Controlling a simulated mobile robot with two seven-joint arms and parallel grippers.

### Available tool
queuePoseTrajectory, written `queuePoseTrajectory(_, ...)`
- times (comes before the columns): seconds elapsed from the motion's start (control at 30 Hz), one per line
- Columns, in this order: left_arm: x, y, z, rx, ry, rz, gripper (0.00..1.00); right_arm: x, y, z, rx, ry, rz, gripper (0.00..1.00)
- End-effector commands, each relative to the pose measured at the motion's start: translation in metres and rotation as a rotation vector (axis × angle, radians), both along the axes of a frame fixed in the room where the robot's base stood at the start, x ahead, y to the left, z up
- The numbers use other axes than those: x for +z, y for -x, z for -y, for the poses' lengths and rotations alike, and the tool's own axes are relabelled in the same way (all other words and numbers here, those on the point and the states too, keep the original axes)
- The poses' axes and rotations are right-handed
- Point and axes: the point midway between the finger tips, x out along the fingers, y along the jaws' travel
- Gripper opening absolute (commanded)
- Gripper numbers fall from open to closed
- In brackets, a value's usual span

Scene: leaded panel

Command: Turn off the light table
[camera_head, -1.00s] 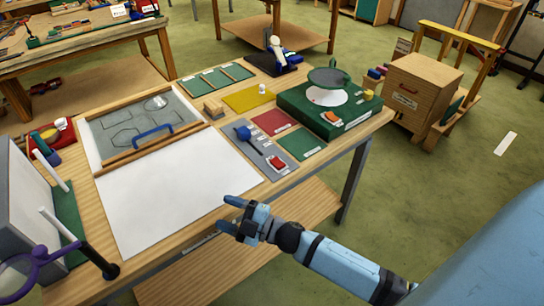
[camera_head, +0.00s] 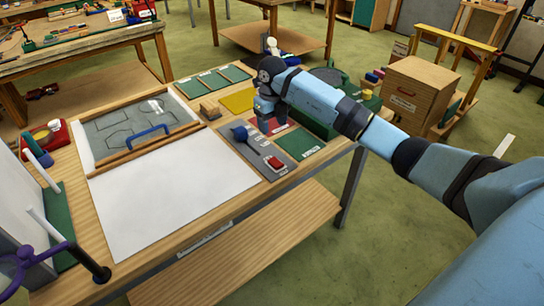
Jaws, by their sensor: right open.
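A grey control plate (camera_head: 254,149) lies on the workbench, with a blue knob (camera_head: 240,133) and a red rocker-like switch (camera_head: 275,163) on it. A white sheet-like surface (camera_head: 170,190) lies to its left. Behind that is a grey panel (camera_head: 115,131) with drawn outlines and a wooden bar with a blue handle (camera_head: 149,134). I cannot tell from its surface whether any light is on. My right gripper (camera_head: 270,125) is open and empty, pointing down just behind and right of the blue knob, over the red mat. My left gripper is out of view.
A green box (camera_head: 310,118) stands right of the gripper, partly hidden by my right arm. Green (camera_head: 300,143) and yellow (camera_head: 238,100) mats lie nearby. A wooden box (camera_head: 415,90) stands beyond the bench's right end.

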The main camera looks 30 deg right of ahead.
Motion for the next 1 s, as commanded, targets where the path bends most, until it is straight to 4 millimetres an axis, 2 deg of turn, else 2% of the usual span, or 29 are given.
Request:
queuePoseTrajectory(0.4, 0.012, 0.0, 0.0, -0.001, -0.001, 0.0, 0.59, -0.083, 0.002, -0.003, 0.002, -0.009, -0.005, 0.6)
queuePoseTrajectory(0.6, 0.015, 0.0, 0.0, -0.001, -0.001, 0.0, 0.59, -0.116, 0.001, -0.003, 0.002, -0.008, -0.003, 0.6)
queuePoseTrajectory(0.8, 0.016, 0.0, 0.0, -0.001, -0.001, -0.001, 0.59, -0.13, 0.001, -0.002, 0.003, -0.007, 0.0, 0.6)
queuePoseTrajectory(1.0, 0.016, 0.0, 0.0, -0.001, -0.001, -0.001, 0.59, -0.132, 0.001, -0.002, 0.003, -0.007, 0.0, 0.6)
